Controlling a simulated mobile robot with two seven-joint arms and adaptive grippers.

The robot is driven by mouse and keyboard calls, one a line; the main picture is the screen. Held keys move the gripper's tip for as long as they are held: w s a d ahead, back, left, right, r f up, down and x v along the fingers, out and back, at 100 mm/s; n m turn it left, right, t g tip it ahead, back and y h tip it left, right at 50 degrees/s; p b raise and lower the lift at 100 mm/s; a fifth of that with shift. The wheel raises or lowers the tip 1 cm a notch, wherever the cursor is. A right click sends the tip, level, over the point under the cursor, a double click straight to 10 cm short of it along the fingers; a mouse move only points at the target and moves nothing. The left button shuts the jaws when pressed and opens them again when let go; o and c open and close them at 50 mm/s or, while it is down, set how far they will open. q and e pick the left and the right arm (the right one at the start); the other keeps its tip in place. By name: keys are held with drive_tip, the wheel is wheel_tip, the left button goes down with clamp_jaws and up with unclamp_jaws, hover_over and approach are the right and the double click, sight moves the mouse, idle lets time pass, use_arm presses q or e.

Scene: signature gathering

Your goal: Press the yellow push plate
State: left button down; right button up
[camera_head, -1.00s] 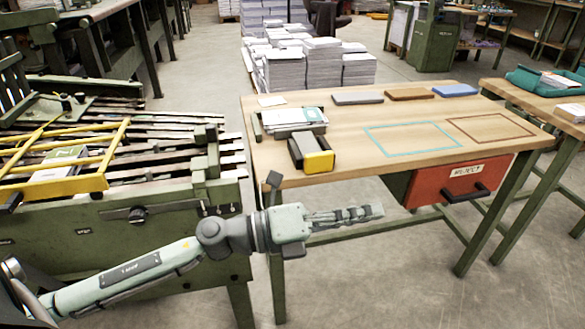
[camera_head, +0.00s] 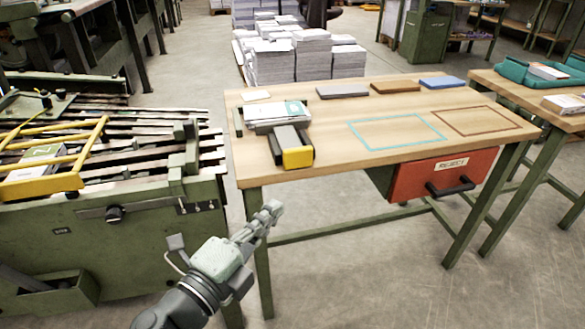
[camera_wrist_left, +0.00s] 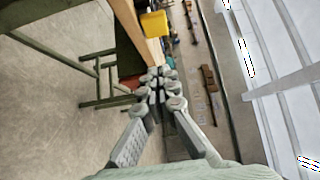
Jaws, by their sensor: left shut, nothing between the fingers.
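The yellow push plate (camera_head: 298,157) is the front face of a dark grey block near the front left edge of the wooden table (camera_head: 345,161). It also shows in the left wrist view (camera_wrist_left: 155,24), near the top. My left gripper (camera_head: 272,210) is shut and empty, in front of the table's front edge and below the plate, apart from it. Its fingers point up and toward the table. The fingertips also show in the left wrist view (camera_wrist_left: 157,78). My right gripper is not in view.
A stack of booklets (camera_head: 275,113) lies behind the block. Grey, brown and blue flat pads line the back edge. A red reject drawer (camera_head: 440,175) hangs under the table. A green slatted machine with a yellow frame (camera_head: 60,183) stands at left. The floor before the table is clear.

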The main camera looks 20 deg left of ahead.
use_arm(q)
drive_tip(key=w, duration=0.1)
drive_tip(key=p, duration=0.3)
approach(303, 159)
drive_tip(key=w+d, duration=0.3)
drive_tip(key=shift+w+a, duration=0.55)
drive_tip(key=shift+w, duration=0.35)
drive_tip(key=shift+w+a, duration=0.35)
drive_tip(key=shift+w, duration=0.1)
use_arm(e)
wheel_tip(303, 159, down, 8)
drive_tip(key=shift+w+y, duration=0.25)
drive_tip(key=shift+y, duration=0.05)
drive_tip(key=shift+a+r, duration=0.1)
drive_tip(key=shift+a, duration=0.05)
